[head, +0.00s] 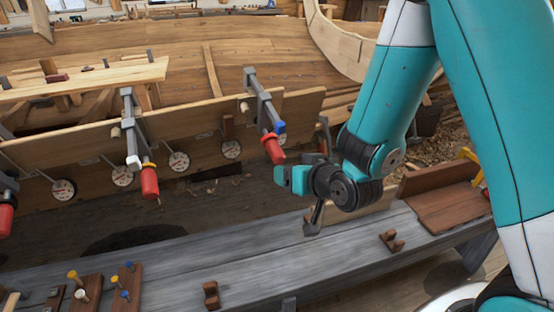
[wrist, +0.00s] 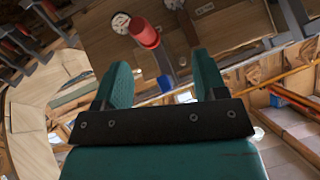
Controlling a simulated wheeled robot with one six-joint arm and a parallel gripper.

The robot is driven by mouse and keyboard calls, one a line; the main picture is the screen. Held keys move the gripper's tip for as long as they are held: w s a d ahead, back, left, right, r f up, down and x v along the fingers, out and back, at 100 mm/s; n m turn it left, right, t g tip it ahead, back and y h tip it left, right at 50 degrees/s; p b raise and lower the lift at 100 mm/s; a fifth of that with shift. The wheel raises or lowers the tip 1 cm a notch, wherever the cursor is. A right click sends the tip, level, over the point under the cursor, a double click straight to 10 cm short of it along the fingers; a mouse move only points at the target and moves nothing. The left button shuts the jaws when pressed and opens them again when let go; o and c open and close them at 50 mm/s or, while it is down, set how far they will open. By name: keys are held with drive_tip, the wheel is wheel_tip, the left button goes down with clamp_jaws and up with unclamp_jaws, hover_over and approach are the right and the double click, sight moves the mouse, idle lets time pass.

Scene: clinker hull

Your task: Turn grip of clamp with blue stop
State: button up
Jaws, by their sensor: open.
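The clamp with the blue stop (head: 281,127) hangs on the hull plank, with a grey bar (head: 257,88) and a red grip (head: 273,149) at its lower end. My gripper (head: 284,179) is open and empty, just below and slightly right of that grip, apart from it in the picture. In the wrist view, a red grip (wrist: 145,34) shows beyond the gap between the fingertips of my gripper (wrist: 162,72), nearer the left finger. A blue piece (wrist: 165,83) shows between the fingers. The far finger is partly hidden in the head view.
Another clamp, with a white stop (head: 133,162) and red grip (head: 150,181), hangs to the left; a further red grip (head: 5,218) is at the left edge. Several round dials (head: 180,161) line the plank. A grey bench (head: 200,258) runs in front, bearing wooden blocks and coloured pegs (head: 125,280).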

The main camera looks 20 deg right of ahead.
sight(276, 153)
drive_tip(key=s+d+f+t+b, duration=0.1)
drive_tip(key=d+f+t+b, duration=0.1)
drive_tip(key=d+f+t, duration=0.25)
drive_tip(key=shift+t, duration=0.45)
drive_tip(key=w+a, duration=0.1)
drive_tip(key=w, duration=0.4)
drive_tip(key=w+a, duration=0.1)
drive_tip(key=w, duration=0.4)
drive_tip(key=w+a+b, duration=0.1)
drive_tip(key=w, duration=0.4)
drive_tip(key=shift+a, duration=0.3)
drive_tip(key=shift+w+a+f+p, duration=0.1)
drive_tip(key=shift+w+f+p, duration=0.05)
drive_tip(key=shift+w+p, duration=0.3)
drive_tip(key=shift+w+a+f+p, duration=0.1)
drive_tip(key=shift+w+p, duration=0.2)
drive_tip(key=shift+w, duration=0.15)
drive_tip(key=c, duration=0.9)
